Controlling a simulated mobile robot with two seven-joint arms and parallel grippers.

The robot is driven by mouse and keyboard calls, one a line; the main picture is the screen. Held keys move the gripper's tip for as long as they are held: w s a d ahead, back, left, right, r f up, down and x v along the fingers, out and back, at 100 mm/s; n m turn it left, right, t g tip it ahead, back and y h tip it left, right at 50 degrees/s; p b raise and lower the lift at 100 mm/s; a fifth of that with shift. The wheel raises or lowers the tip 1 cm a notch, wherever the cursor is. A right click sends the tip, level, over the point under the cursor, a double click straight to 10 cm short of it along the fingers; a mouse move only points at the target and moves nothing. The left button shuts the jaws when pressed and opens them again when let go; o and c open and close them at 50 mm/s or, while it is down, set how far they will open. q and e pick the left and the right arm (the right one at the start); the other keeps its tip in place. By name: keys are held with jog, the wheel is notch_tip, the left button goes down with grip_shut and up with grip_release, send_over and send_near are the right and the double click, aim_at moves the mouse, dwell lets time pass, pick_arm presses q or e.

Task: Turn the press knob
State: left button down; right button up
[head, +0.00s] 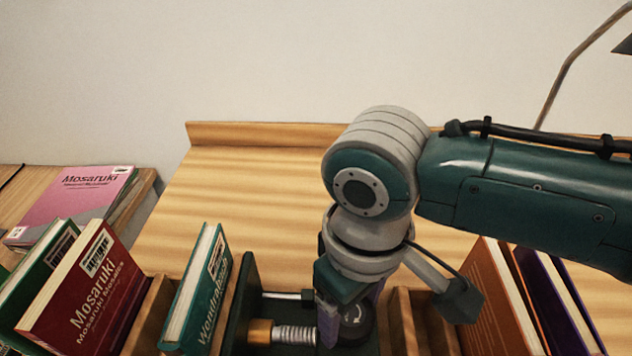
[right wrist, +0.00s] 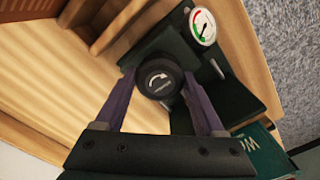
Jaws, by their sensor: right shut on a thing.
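The press knob (right wrist: 160,78) is a round black knob with a white curved arrow on its face. It stands on the dark green press (head: 243,300). My right gripper (right wrist: 159,84) is shut on the knob, with one purple finger on each side of it. In the head view my right gripper (head: 345,300) points down over the press and hides part of the knob (head: 362,330). A silver screw (head: 295,335) with a brass end shows on the press. My left gripper is not in view.
A dial gauge (right wrist: 203,27) with a coloured scale sits beside the knob. A teal book (head: 196,290) leans left of the press. A red book (head: 85,290) and a pink book (head: 75,200) are farther left. Upright books (head: 520,300) stand at right. The wooden surface (head: 250,190) behind is clear.

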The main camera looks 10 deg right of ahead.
aim_at(351, 313)
jog(key=shift+m+p, duration=0.6)
jog(key=shift+m, duration=0.3)
jog(key=o, duration=1.3)
jog(key=shift+o, duration=0.2)
notch_tip(351, 313, up, 10)
jog(key=p, duration=0.1)
jog(key=shift+p, duration=0.3)
